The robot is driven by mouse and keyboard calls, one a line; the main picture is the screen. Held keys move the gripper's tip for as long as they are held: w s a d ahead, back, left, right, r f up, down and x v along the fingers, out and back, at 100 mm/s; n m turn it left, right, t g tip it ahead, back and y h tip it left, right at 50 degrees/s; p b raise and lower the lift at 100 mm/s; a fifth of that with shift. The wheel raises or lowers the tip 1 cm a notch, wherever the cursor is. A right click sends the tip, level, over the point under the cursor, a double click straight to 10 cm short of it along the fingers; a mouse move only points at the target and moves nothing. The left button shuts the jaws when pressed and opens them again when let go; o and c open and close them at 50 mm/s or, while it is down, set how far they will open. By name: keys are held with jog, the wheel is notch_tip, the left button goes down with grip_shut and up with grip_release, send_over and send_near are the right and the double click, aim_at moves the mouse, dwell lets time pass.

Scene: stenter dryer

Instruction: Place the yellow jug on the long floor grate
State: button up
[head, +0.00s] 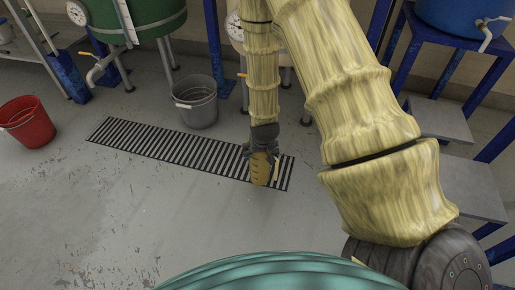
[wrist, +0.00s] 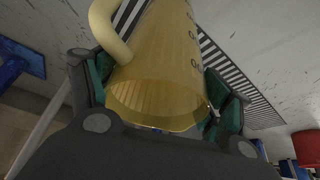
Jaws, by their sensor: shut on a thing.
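The yellow jug (head: 261,168) hangs upright below my gripper (head: 263,146) in the head view, over the right end of the long floor grate (head: 170,142). In the wrist view my gripper (wrist: 155,105) is shut on the yellow jug (wrist: 165,65), its fingers on either side of the jug near its open rim. The jug's handle (wrist: 108,30) points to the upper left. The floor grate (wrist: 235,75) shows behind the jug. I cannot tell whether the jug's base touches the grate; part of the jug is hidden by my gripper in the head view.
A grey bucket (head: 195,100) stands just behind the grate. A red bucket (head: 27,121) is at the far left. A green tank (head: 135,18) and a blue tank (head: 465,18) on stands are behind. The floor in front of the grate (head: 150,215) is clear.

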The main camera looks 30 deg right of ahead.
jog(key=w+d+f+b, duration=0.4)
jog(key=w+f+b, duration=0.1)
jog(key=w, duration=0.4)
jog(key=shift+d+f, duration=0.25)
jog(key=shift+f, duration=0.15)
jog(key=shift+s+f, duration=0.1)
jog(key=o, duration=1.6)
jog(key=shift+o, duration=0.2)
